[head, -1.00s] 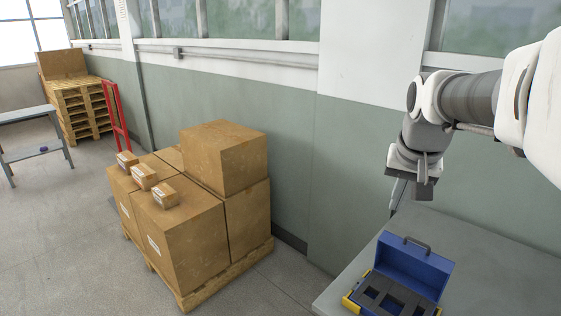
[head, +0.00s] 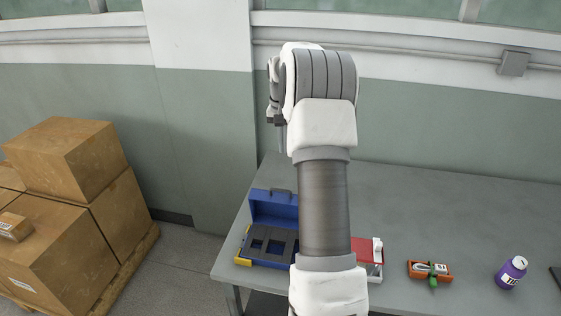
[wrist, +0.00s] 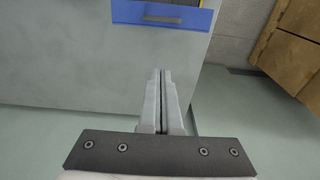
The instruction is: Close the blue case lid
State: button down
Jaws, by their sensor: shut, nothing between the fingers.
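The blue case (head: 270,225) stands open at the left end of the grey table. Its lid (head: 272,207) is raised upright at the back, with a dark handle on its top edge. The base holds a dark foam insert with square cutouts and has yellow latches at the front. In the wrist view the lid (wrist: 165,15) shows at the top edge with its handle. My gripper (wrist: 161,75) is shut and empty, apart from the lid. In the head view my arm hides most of the gripper and the right side of the case.
On the table (head: 420,205), right of the case, are a red and white item (head: 368,252), an orange item with a green part (head: 430,270) and a purple bottle (head: 511,271). Stacked cardboard boxes (head: 75,210) stand on a pallet at left. The wall is close behind the table.

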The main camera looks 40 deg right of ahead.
jog(key=p, duration=0.1)
send_over(281, 193)
jog(key=w+d, duration=0.2)
jog(key=d, duration=0.1)
notch_tip(281, 193, down, 8)
jog(key=f, duration=0.1)
jog(key=shift+s+a+f+p, duration=0.2)
jog(key=shift+s+a+f, duration=0.25)
jog(key=shift+a, duration=0.3)
jog(key=shift+s+a+f+p, duration=0.15)
jog(key=shift+s+a+f, duration=0.2)
jog(key=shift+s+a, duration=0.3)
jog(key=shift+a+b, duration=0.15)
jog(key=shift+b, duration=0.2)
